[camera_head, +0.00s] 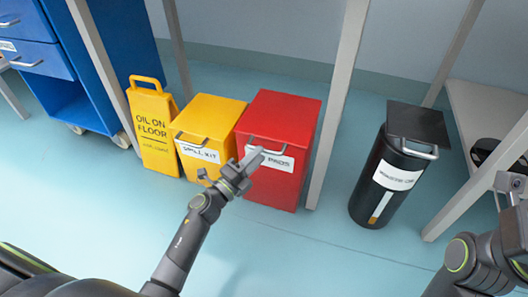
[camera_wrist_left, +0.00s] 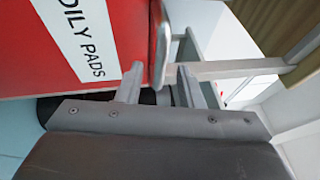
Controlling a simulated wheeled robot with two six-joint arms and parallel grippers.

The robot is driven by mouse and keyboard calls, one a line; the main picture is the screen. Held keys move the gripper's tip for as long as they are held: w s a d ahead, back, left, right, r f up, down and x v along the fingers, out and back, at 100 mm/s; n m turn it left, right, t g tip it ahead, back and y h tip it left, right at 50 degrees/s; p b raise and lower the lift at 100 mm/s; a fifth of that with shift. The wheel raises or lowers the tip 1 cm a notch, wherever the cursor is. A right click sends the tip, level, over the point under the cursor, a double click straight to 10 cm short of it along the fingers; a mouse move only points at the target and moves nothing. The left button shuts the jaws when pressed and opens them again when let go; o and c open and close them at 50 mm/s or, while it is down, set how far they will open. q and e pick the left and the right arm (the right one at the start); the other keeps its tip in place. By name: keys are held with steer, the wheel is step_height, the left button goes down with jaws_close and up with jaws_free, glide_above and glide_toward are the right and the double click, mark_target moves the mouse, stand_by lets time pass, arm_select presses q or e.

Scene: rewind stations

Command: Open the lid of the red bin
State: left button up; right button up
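The red bin (camera_head: 290,115) stands on the floor with its lid shut and a grey bar handle (camera_head: 284,146) at the lid's front edge. My left gripper (camera_head: 256,156) is at the bin's front, beside its white label. In the left wrist view, the two fingers (camera_wrist_left: 158,80) are apart, and the grey handle (camera_wrist_left: 162,45) shows just ahead of the gap between them. The label reads "OILY PADS" (camera_wrist_left: 85,40). I cannot tell whether a finger touches the handle. My right gripper's fingers do not show; only part of my right arm is at the right edge.
A yellow spill kit bin (camera_head: 208,115) and a yellow floor sign (camera_head: 153,128) stand left of the red bin. A grey table leg (camera_head: 335,110) is close on its right. A black waste bin (camera_head: 385,175) stands further right. The floor in front is clear.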

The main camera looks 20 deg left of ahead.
arm_select(q)
steer(key=shift+x, duration=1.8)
steer(key=shift+c, duration=0.4)
jaws_close()
